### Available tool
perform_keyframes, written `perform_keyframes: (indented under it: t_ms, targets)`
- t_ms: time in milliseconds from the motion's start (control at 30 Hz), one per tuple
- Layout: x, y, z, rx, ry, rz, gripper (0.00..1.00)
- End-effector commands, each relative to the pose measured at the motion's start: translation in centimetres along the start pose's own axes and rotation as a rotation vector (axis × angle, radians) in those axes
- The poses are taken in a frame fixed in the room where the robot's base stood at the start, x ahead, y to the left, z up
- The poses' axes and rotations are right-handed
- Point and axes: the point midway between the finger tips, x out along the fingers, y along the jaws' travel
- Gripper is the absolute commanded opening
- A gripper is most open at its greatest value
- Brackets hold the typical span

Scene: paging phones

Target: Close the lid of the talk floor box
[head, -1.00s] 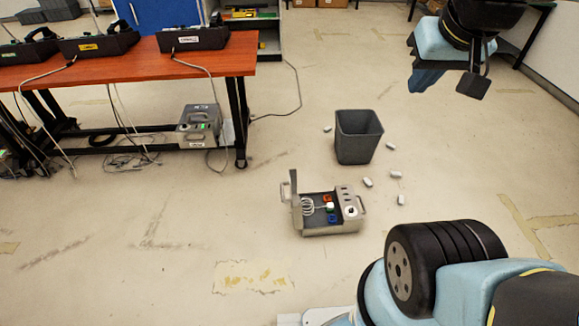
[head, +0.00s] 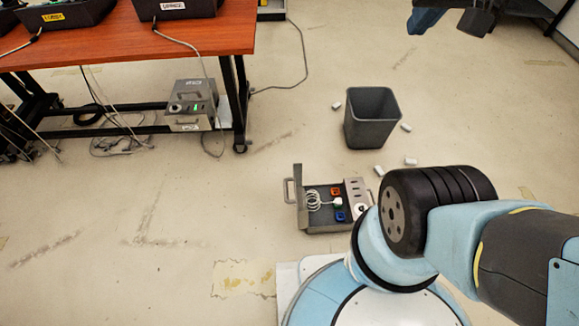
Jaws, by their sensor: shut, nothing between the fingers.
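An open grey floor box (head: 312,228) sits on the floor near the middle of the head view. Its lid (head: 299,196) stands about upright along the box's left side, with a handle on its outer face. Inside show a coiled white cable (head: 314,200) and small orange, white and blue parts. A panel with dark slots and a round white piece runs along the right side, and my arm hides the box's lower right corner. My gripper (head: 477,22) shows only in part at the top edge, shut and empty, well away from the box.
A dark bin (head: 372,120) stands behind the box, with several white pieces (head: 410,162) on the floor around it. A closed grey box (head: 192,104) sits under the orange-topped table (head: 140,40) among loose cables. The floor left of the open box is clear.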

Motion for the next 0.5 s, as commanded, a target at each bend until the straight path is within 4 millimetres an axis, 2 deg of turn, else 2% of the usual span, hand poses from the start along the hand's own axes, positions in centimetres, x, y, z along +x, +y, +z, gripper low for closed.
perform_keyframes:
  t_ms: [367, 500]
  targets:
    - [0.00, -0.01, -0.01, 0.000, 0.000, 0.000, 0.00]
    - [0.37, -0.22, -0.63, 0.001, -0.010, -0.008, 0.00]
